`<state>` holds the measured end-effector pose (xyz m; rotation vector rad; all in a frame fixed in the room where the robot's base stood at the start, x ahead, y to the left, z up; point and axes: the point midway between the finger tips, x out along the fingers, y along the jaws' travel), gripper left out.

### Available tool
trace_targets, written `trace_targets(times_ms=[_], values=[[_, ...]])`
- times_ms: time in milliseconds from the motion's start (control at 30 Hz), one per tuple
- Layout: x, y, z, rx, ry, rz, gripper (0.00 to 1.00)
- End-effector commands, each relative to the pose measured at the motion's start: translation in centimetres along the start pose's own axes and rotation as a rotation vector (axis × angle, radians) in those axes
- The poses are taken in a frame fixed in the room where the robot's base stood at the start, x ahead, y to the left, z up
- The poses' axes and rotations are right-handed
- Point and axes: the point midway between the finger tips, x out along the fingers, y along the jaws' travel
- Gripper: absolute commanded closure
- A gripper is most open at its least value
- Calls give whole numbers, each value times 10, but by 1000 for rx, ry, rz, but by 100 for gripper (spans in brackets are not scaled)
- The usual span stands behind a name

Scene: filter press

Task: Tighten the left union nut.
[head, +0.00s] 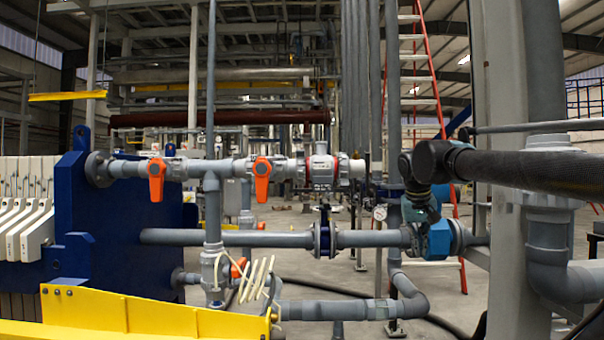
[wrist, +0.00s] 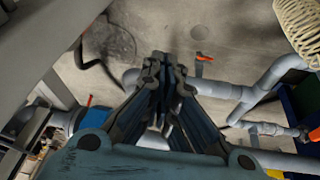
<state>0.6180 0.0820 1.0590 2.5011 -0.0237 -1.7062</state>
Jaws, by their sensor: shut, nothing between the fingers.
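The upper grey pipe line carries several grey union nuts beside its valves. One grey nut (head: 299,168) is on the left of the grey valve body (head: 321,168) with a red-marked label; another (head: 345,168) is on its right. I cannot tell from the picture which is the task's left nut, or whether any is loose. My gripper (head: 420,212) hangs below my dark wrist, right of these nuts and apart from them, near the blue fitting on the lower pipe. In the wrist view my gripper (wrist: 165,62) is shut and empty, pointing over pipes and floor.
Orange valve handles (head: 156,180) and (head: 262,178) hang from the upper pipe. The lower pipe (head: 270,239) carries a dark blue flange (head: 324,239) and a blue fitting (head: 436,240). A yellow beam (head: 150,318) is at front left. A grey column (head: 520,100) stands right.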

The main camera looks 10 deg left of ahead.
Motion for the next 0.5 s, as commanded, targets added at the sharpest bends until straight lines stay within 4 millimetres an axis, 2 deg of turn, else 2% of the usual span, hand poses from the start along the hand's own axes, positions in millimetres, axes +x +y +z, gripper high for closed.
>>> trace_targets(times_ms=[33,200,367,500], values=[[-19,-12,-24,-12,18,-1,100],[-78,-50,-90,-28,84,-3,100],[-132,-93,-144,-43,147,-15,100],[-179,-135,-183,-54,203,-34,100]])
